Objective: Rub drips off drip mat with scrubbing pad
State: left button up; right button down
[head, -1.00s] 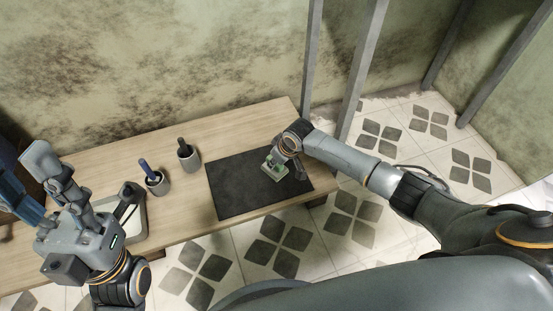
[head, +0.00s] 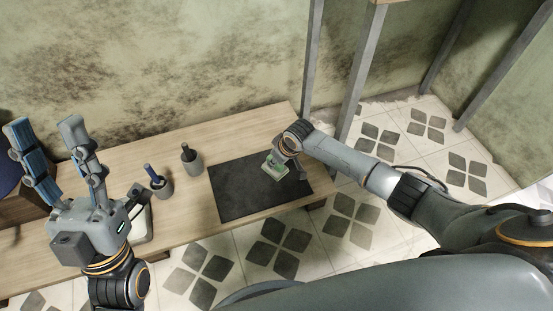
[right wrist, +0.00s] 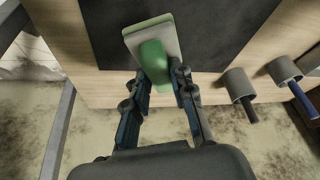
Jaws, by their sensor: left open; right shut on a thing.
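The dark drip mat (head: 232,192) lies flat on the wooden table; it also shows in the right wrist view (right wrist: 215,30). I cannot make out separate drips on it. My right gripper (head: 279,162) is over the mat's right part, shut on the scrubbing pad (head: 274,172). In the right wrist view the pad (right wrist: 135,38) is a pale slab with a green handle between the fingertips (right wrist: 157,78). Whether its underside touches the mat is hidden. My left gripper (head: 45,132) is open and empty, fingers up, at the left.
Two grey cups stand left of the mat: one (head: 163,189) holds a blue-handled tool, the other (head: 193,164) a dark-handled one. A pale tray (head: 145,225) is partly hidden behind my left gripper. A grey post (head: 357,75) rises right of the table.

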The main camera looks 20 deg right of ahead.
pick_arm(q)
jog(key=w+d+f+g+y+p, duration=0.1)
jog(key=w+f+g, duration=0.3)
jog(key=w, duration=0.2)
jog(key=shift+w+f+g+y+p, duration=0.15)
jog(key=shift+w+g+y+p, duration=0.15)
jog(key=shift+y, duration=0.1)
jog(key=shift+d, duration=0.1)
